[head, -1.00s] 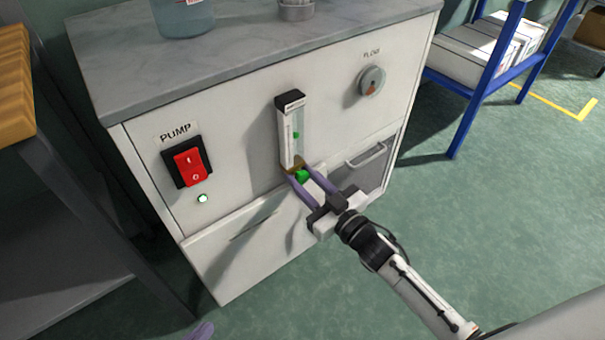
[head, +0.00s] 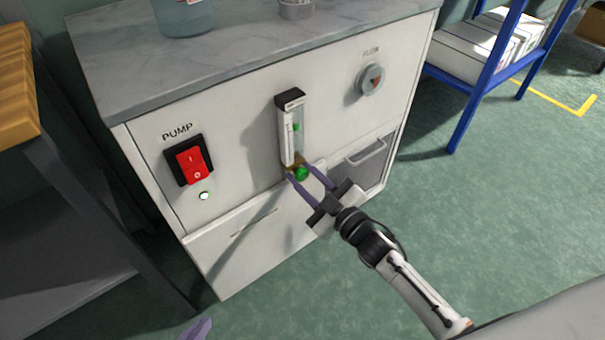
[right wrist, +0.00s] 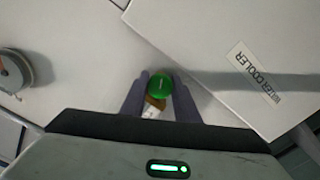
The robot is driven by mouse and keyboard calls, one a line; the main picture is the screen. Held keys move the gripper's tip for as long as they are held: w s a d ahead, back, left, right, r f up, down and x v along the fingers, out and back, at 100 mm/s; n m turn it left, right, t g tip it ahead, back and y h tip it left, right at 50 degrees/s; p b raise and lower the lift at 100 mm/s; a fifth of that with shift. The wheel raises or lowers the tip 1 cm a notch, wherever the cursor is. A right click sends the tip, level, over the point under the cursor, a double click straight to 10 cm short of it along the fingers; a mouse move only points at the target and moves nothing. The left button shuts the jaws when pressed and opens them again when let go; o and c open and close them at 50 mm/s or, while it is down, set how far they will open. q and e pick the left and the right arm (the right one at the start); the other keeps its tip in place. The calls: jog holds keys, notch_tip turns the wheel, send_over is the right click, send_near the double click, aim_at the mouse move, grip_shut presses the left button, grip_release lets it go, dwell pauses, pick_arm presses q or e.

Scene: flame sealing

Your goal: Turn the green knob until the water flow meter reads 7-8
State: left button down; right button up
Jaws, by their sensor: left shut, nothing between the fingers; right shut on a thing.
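The green knob (head: 301,173) is at the foot of the upright water flow meter (head: 288,145) on the white cabinet's front. My right gripper (head: 297,170) is shut on the knob, one finger on each side. In the right wrist view the knob (right wrist: 159,86) sits between the tips of the dark fingers (right wrist: 160,95). A green float (head: 296,128) stands in the upper half of the meter's tube; the scale numbers are too small to read. My left gripper (head: 198,330) is shut and empty at the bottom edge, only its purple tips showing.
The red PUMP switch (head: 193,164) is left of the meter, with a lit lamp (head: 204,196) below it. A round FLOW dial (head: 371,80) is at the upper right. A blue-framed shelf (head: 480,85) stands to the right. The floor between is free.

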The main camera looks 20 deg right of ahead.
jog(key=o, duration=0.7)
jog(key=shift+o, duration=0.2)
jog(key=shift+s, duration=0.1)
